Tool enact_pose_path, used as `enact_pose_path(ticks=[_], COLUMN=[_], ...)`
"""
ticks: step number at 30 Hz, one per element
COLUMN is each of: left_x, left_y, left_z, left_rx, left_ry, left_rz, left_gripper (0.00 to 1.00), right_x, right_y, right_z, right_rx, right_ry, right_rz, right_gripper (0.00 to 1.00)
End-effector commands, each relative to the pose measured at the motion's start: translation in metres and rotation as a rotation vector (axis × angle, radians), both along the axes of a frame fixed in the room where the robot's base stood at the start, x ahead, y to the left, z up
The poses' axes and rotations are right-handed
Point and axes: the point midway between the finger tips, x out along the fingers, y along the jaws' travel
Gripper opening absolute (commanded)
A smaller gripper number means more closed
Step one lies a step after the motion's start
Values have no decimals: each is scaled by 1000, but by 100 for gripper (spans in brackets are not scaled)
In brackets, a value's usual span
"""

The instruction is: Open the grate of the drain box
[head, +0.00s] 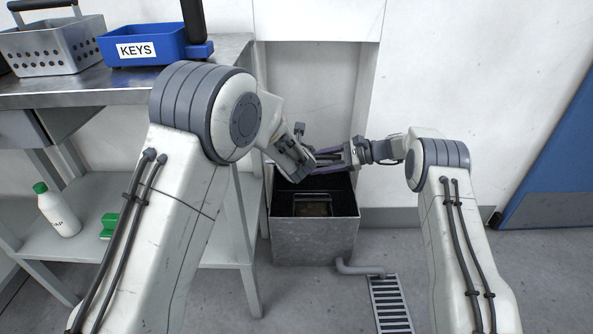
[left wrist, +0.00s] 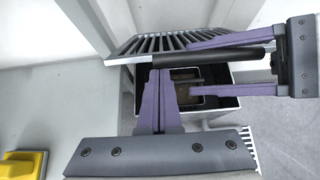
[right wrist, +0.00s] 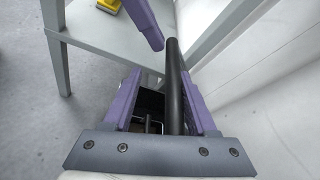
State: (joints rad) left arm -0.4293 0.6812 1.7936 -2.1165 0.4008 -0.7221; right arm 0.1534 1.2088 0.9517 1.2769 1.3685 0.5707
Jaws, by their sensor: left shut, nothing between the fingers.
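The drain box (head: 314,238) is a grey metal box on the floor against the wall, and its dark inside is exposed. In the left wrist view the slatted grate (left wrist: 165,43) stands raised and tilted at the box's far side, with a dark bar (left wrist: 235,54) along it. My right gripper (right wrist: 163,76) is open, with the dark bar between its purple fingers, close to one finger and apart from the other. My left gripper (left wrist: 160,74) is shut and empty above the box opening. Both grippers hide much of the grate in the head view.
A dark piece with a handle (head: 312,205) sits inside the box. A pipe (head: 358,268) leads to a floor drain (head: 390,304). A metal table (head: 60,98) with a blue KEYS bin (head: 150,47) stands at left. The floor at right is clear.

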Motion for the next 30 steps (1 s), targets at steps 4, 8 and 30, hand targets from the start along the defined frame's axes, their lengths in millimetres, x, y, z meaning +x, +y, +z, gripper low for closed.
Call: enact_pose_path(ticks=[4, 8, 30], left_x=[4, 4, 2], left_y=[1, 0, 0], left_z=[7, 7, 4], left_rx=[-3, -2, -2], left_ry=[-18, -18, -11], left_rz=[5, 4, 3], left_gripper=[0, 0, 0], right_x=[-2, -2, -18], right_y=[0, 0, -107], right_z=[-7, -6, 37], right_rx=[-6, -6, -5], right_ry=[11, 9, 4], right_rz=[2, 1, -2], right_gripper=[52, 52, 52])
